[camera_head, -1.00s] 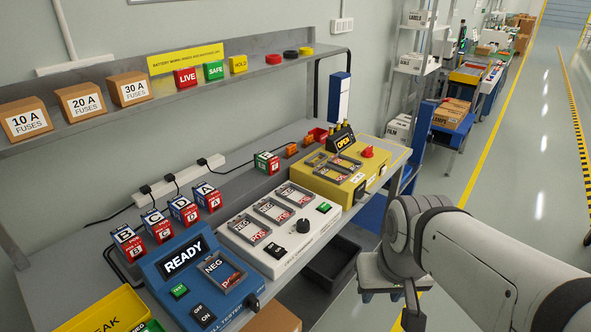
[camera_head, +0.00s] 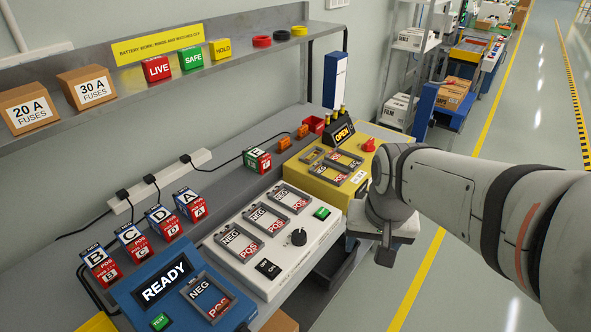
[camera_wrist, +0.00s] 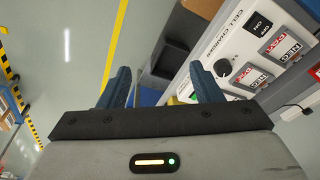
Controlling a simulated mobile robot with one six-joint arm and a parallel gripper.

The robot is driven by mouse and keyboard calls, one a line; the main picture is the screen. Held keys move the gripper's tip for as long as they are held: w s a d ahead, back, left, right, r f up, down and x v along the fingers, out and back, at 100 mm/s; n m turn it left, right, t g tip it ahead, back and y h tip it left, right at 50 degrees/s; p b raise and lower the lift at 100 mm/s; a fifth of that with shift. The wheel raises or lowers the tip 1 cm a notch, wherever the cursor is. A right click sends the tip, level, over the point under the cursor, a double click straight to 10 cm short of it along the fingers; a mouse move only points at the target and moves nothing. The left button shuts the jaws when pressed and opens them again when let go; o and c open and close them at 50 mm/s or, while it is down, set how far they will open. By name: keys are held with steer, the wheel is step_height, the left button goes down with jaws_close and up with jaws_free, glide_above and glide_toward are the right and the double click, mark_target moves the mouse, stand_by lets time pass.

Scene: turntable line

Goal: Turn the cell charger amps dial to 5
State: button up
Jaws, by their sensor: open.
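The cell charger (camera_head: 262,222) is a white box on the bench, with several framed NEG/POS slots, a green button and a black switch. Its black round dial (camera_head: 299,237) is on the top face; the number it points to is too small to read. In the wrist view the charger (camera_wrist: 210,42) shows its name at upper right, with the dial (camera_wrist: 222,67) just right of the right fingertip. My gripper (camera_wrist: 162,80) is open and empty, its blue fingers apart from the dial. In the head view my arm is right of the charger, beyond the bench's front edge.
A blue tester (camera_head: 180,290) reading READY stands left of the charger. A yellow unit (camera_head: 325,178) reading OPEN stands right of it. Labelled cells (camera_head: 188,206) stand behind. A shelf (camera_head: 225,70) hangs above the bench.

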steer(key=w+a+f+m+g+p, duration=0.1)
steer(key=w+a+f+m+p, duration=0.1)
steer(key=w+a+m, duration=0.5)
steer(key=m+g+p, duration=0.1)
glide_above(299, 234)
step_height(299, 234, down, 5)
steer(key=shift+d+r, duration=0.1)
steer(key=shift+r, duration=0.1)
steer(key=shift+f+m, duration=0.3)
steer(key=shift+f, duration=0.05)
step_height(299, 234, down, 7)
steer(key=shift+f+p, duration=0.15)
steer(key=shift+p, duration=0.35)
steer(key=shift+c, duration=0.6)
